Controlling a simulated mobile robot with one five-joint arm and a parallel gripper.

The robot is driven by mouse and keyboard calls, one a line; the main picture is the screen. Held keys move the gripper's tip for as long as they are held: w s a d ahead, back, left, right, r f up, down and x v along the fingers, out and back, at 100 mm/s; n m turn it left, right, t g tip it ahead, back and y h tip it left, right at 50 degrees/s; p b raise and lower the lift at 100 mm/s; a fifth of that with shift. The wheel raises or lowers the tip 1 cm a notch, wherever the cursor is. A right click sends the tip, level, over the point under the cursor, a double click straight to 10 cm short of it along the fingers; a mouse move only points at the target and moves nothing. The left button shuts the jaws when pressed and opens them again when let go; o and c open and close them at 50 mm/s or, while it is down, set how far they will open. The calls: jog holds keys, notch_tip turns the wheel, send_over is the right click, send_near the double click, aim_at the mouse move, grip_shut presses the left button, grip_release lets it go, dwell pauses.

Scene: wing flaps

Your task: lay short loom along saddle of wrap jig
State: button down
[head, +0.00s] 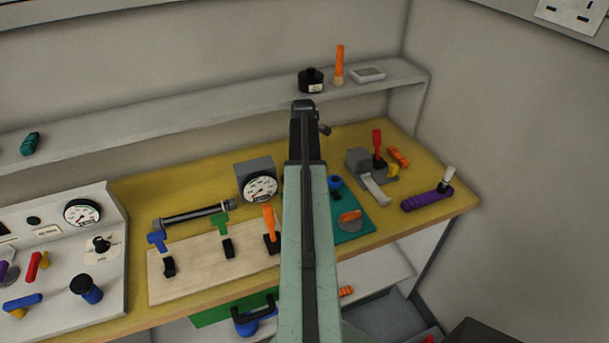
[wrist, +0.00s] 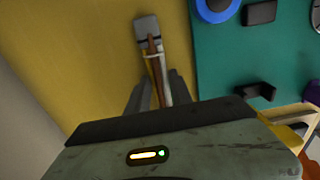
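In the wrist view, the short loom (wrist: 155,58) is a thin bundle of brown, yellow and white wires with a grey end piece and a pale tie. My gripper (wrist: 160,80) has its dark fingers close against both sides of the loom, which shows between them and sticks out past the tips. The yellow bench top lies behind it. In the head view my arm hides the fingers and the loom. I cannot tell for sure which fixture is the wrap jig; a grey block with a pale sloping piece (head: 375,189) stands right of my arm.
A teal mat (head: 352,229) with a blue ring and small parts lies right of my arm. A red lever (head: 377,143) rises by the grey block. A gauge (head: 260,186) and a pale board (head: 190,275) with levers are to the left. A shelf (head: 230,104) runs behind.

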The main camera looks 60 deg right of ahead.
jog(key=shift+s+r, duration=0.1)
jog(key=shift+r, duration=0.05)
jog(key=shift+s+r+p, duration=0.1)
jog(key=shift+r+p, duration=0.2)
jog(key=shift+p, duration=0.1)
notch_tip(320, 180, up, 6)
jog(key=p, duration=0.6)
jog(key=shift+r, duration=0.2)
jog(key=s+d, duration=0.1)
jog(key=s, duration=1.9)
jog(key=w+a+r+p, duration=0.5)
jog(key=w+a+p, duration=0.1)
jog(key=w+a, duration=0.35)
jog(key=f+b, duration=1)
jog(key=b, duration=0.1)
jog(key=shift+s+f, duration=0.15)
jog(key=shift+s, duration=0.15)
jog(key=c, duration=1.1)
grip_release()
jog(key=shift+c, duration=0.2)
